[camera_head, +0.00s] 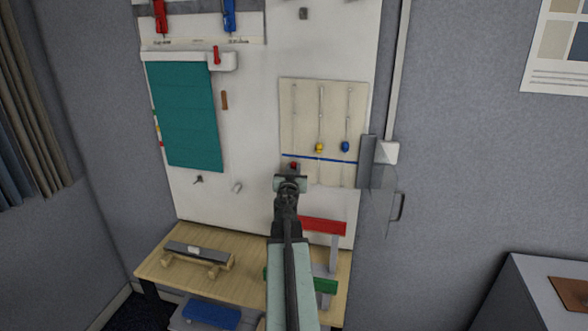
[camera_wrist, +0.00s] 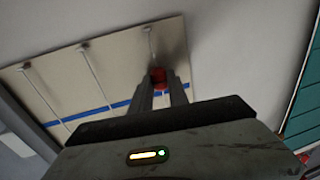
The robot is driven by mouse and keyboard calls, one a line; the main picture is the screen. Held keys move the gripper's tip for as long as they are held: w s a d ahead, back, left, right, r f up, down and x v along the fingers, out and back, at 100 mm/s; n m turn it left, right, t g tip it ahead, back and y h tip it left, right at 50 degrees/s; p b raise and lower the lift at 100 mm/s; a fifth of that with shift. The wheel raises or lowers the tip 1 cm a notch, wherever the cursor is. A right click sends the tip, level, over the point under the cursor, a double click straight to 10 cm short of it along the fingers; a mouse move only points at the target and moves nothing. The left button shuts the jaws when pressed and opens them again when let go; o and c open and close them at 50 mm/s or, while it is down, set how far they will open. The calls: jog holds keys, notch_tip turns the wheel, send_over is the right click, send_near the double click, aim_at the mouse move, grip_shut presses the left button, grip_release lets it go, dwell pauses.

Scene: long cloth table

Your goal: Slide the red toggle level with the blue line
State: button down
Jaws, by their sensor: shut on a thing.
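The red toggle (camera_head: 294,165) sits on the leftmost track of a cream panel (camera_head: 335,105) on the white wall board. The blue line (camera_head: 325,159) runs across the panel's lower part. In the head view the toggle is slightly below the line. My gripper (camera_head: 292,172) is at the panel, shut on the toggle and partly hiding it. In the wrist view, which looks turned over, the red toggle (camera_wrist: 158,76) is between my fingertips (camera_wrist: 160,84). There the blue line (camera_wrist: 110,108) passes behind the fingers, slightly apart from the toggle.
A yellow toggle (camera_head: 320,148) and a blue toggle (camera_head: 345,146) sit on neighbouring tracks, both above the line. A teal cloth (camera_head: 185,117) hangs left. A wooden bench (camera_head: 235,285) stands below.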

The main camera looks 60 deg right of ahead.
aim_at(293, 155)
jog(key=shift+w+a, duration=0.15)
jog(key=shift+w, duration=0.05)
notch_tip(293, 155, up, 4)
jog(key=p, duration=0.3)
jog(key=shift+f+p, duration=0.2)
jog(key=shift+p, duration=0.1)
jog(key=shift+f, duration=0.15)
jog(key=c, duration=1.3)
grip_release()
jog(key=shift+o, duration=0.2)
jog(key=shift+s+a, duration=0.1)
